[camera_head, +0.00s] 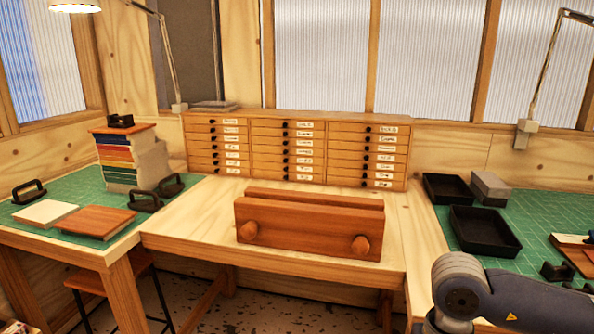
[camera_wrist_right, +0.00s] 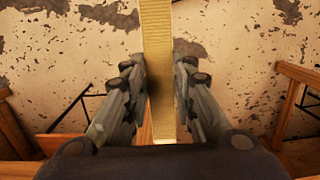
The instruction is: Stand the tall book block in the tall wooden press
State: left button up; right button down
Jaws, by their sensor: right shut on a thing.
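The wooden press (camera_head: 310,227) stands on the middle wooden table in the head view. It has two long reddish-brown boards with a narrow gap along the top and two round knobs on the front. In the right wrist view my right gripper (camera_wrist_right: 160,72) is shut on a thin, pale yellow book block (camera_wrist_right: 156,30), seen edge-on between the fingers. The block runs past the fingertips to the top of that view, with speckled floor behind it. In the head view only part of my right arm shows, at the lower right; the block is not visible there. My left gripper is in neither view.
A drawer cabinet (camera_head: 295,148) stands behind the press. On the left green mat are stacked books (camera_head: 115,160), two flat boards and black-handled tools. Black trays (camera_head: 485,232) and a grey block (camera_head: 490,188) lie on the right mat. The table around the press is clear.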

jog(key=n, duration=0.1)
jog(key=s+f+n, duration=0.1)
jog(key=n, duration=0.1)
jog(key=shift+s+a, duration=0.1)
jog(key=shift+a, duration=0.25)
